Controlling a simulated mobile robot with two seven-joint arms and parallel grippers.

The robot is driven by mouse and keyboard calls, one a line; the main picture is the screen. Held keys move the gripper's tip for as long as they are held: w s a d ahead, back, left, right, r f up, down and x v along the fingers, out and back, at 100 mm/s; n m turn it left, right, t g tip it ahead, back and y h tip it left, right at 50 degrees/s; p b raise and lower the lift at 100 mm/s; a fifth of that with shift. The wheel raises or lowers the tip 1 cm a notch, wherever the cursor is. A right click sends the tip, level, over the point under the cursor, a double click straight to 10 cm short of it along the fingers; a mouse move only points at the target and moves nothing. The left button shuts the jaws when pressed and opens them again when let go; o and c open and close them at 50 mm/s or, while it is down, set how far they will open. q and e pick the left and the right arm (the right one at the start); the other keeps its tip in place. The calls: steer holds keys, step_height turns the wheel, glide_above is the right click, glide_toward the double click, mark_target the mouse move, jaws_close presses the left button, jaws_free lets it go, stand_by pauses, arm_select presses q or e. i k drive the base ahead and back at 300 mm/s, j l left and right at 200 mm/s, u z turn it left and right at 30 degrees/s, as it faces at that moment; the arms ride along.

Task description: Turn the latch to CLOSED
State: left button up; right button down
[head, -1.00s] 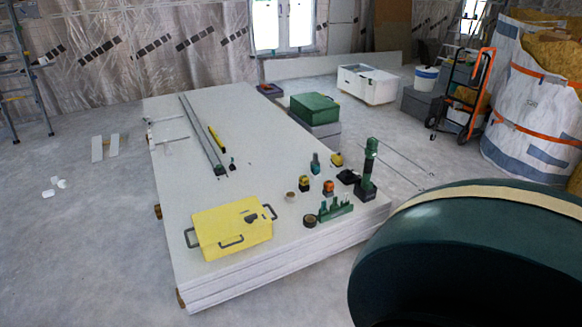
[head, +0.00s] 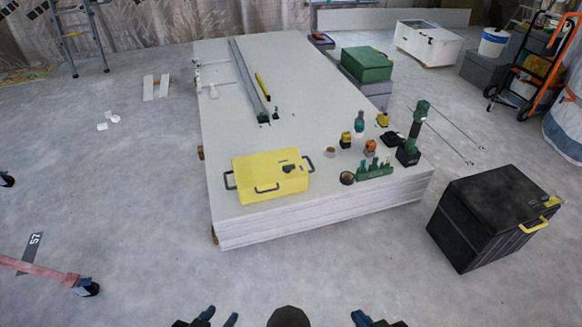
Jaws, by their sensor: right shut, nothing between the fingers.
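A yellow case (head: 262,183) with dark handles lies on the stacked panels. A small dark fitting (head: 289,169) sits on its top, which may be the latch; its position and any lettering are too small to read. My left gripper (head: 219,316) shows at the bottom edge with its two fingertips apart and nothing seen between them. My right gripper (head: 362,319) shows at the bottom edge, shut and empty, partly cut off. Both are well short of the panels and the case.
The panel stack (head: 310,100) carries a long metal rail (head: 248,80), a green tool (head: 414,130) and several small items. A black box (head: 487,216) with a yellow handle stands at the right. A red bar (head: 40,268) lies at the left. The floor before the stack is clear.

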mark_target(286, 169)
steer(key=i+l+z, duration=0.45)
steer(key=i, duration=1.1)
steer(key=z, duration=0.05)
